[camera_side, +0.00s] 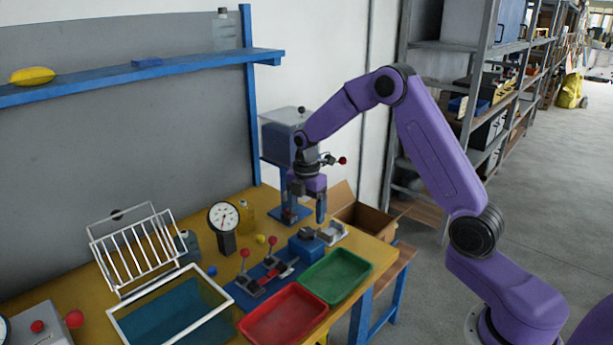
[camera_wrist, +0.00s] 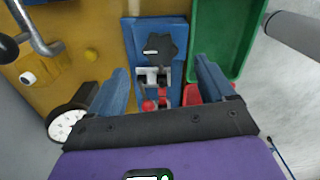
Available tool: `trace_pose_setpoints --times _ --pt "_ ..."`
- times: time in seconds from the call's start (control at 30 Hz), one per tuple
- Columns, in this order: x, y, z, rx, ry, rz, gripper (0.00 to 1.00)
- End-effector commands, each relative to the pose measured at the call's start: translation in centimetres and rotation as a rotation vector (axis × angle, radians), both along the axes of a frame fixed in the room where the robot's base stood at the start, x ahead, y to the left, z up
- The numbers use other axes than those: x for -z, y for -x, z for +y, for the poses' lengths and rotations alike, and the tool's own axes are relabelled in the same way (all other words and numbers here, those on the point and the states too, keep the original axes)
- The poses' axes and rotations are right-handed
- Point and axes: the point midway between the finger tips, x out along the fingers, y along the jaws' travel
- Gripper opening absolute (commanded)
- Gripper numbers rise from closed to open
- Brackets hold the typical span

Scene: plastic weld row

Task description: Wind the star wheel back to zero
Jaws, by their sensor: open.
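The star wheel (camera_wrist: 161,47) is a black star-shaped knob with a small white mark near its left side. It sits on a blue block in the wrist view, and also shows dark on the blue block in the side view (camera_side: 308,233). My gripper (camera_side: 306,212) points down above the block, its blue fingers apart and nothing between them. In the wrist view the gripper (camera_wrist: 160,70) has one finger on each side of the picture, and the wheel lies beyond the tips, near the middle. Any zero mark is too small to read.
Red-knobbed toggle clamps (camera_side: 258,270) stand beside the block. A green tray (camera_side: 337,275) and a red tray (camera_side: 284,314) lie in front. A dial gauge (camera_side: 224,216) stands left, near a white wire rack (camera_side: 135,250). A press (camera_side: 285,135) stands behind my gripper.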

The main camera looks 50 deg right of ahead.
Motion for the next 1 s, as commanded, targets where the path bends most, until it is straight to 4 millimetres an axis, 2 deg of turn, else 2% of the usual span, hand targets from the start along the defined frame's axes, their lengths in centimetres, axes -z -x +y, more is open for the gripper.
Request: trace_pose_setpoints --times 0.03,0.3,0.5,0.7,1.0 --pt "-1.3 -0.1 0.0 0.0 0.0 -0.006 0.82" --pt "-6.9 -0.1 0.0 0.0 0.0 -0.004 0.82" --pt "-10.0 0.0 0.0 0.0 0.0 -0.002 0.82" --pt "-11.4 0.0 0.0 0.0 0.0 0.0 0.82" --pt "-11.5 0.0 0.0 0.0 0.0 0.001 0.82"
